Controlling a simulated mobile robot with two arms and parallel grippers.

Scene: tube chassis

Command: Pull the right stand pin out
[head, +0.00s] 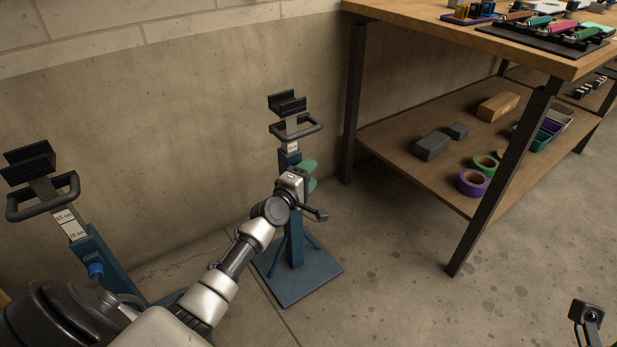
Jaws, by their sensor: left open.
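The right stand (307,284) is a blue post on a flat blue base, with a grey handle and a black V-shaped head on top. My left arm reaches to its post, and my left gripper (309,176) is at the post's upper part, with two green finger-like pieces apart just right of it. The right stand's pin is not visible; my wrist covers that part of the post. I cannot tell whether the fingers touch anything. My right gripper's fingers are out of view.
A similar left stand (93,248) with a blue knob (95,270) is at the left, partly behind my arm. A workbench (400,18) with a loaded lower shelf (395,150) stands at the right. A concrete wall is behind the stands. The floor between right stand and bench is clear.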

